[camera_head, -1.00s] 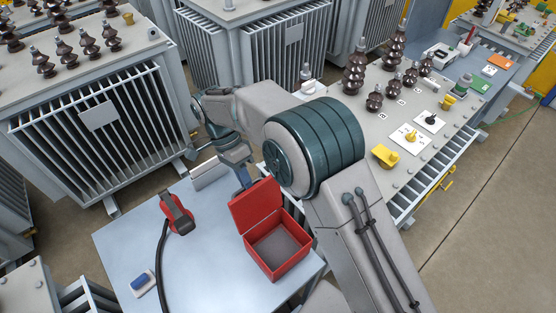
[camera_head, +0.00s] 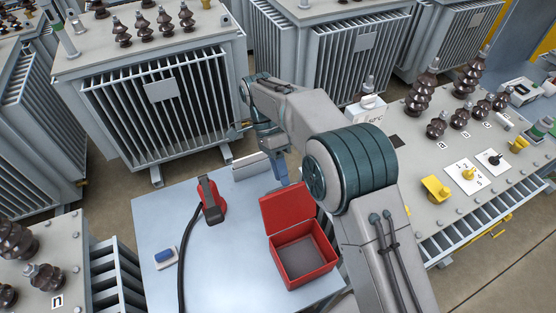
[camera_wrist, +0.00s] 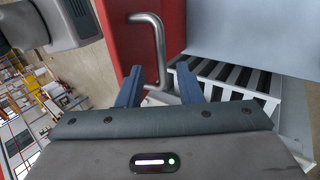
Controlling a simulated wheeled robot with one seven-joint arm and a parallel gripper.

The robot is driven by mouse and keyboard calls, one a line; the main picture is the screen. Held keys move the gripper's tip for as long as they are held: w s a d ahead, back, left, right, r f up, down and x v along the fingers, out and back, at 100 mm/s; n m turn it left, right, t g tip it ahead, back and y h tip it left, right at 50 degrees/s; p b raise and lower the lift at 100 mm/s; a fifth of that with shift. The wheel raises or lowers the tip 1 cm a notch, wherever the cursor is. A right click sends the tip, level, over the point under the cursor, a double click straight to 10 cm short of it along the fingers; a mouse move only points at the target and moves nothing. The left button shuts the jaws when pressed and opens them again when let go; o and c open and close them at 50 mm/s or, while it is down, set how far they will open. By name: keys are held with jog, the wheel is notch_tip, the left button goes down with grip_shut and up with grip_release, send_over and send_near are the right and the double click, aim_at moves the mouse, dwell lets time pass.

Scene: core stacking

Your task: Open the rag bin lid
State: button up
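The rag bin (camera_head: 329,268) is an open red box with a grey inside, near the right side of the pale table. Its red lid (camera_head: 288,209) stands raised at the back edge, leaning back, so the inside shows. My gripper (camera_head: 282,178) is just behind the top of the lid, its tips partly hidden there. In the wrist view the lid's red outer face (camera_wrist: 122,38) carries a silver bar handle (camera_wrist: 158,45). My gripper's blue fingers (camera_wrist: 160,85) are apart, near the handle's lower end. I cannot tell whether they touch it.
The pale table (camera_head: 225,280) also holds a red and black tool (camera_head: 212,200) with a black cable and a blue block (camera_head: 165,256) on the left. Grey transformers (camera_head: 165,100) stand close behind, and another (camera_head: 470,200) stands to the right.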

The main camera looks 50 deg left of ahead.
jog(key=shift+v, duration=2.2)
jog(key=shift+w, duration=0.15)
jog(key=w+d+r+y, duration=0.2)
jog(key=w+d+r, duration=0.35)
jog(key=d, duration=0.35)
jog(key=w+d+r+n+y, duration=0.15)
jog(key=w+d+r, duration=0.25)
jog(key=w+d, duration=0.4)
jog(key=w+d+r+y, duration=0.2)
jog(key=w+d+r, duration=0.35)
jog(key=d, duration=0.55)
jog(key=s+d+t+y, duration=0.2)
jog(key=s+d, duration=0.1)
jog(key=d, duration=1.4)
jog(key=s+d+f+t+b, duration=0.1)
jog(key=s+d+f+t, duration=0.2)
jog(key=s+d, duration=0.5)
jog(key=shift+s+d+f+n, duration=0.25)
jog(key=shift+d+n, duration=0.2)
jog(key=shift+d, duration=0.65)
jog(key=shift+h, duration=0.25)
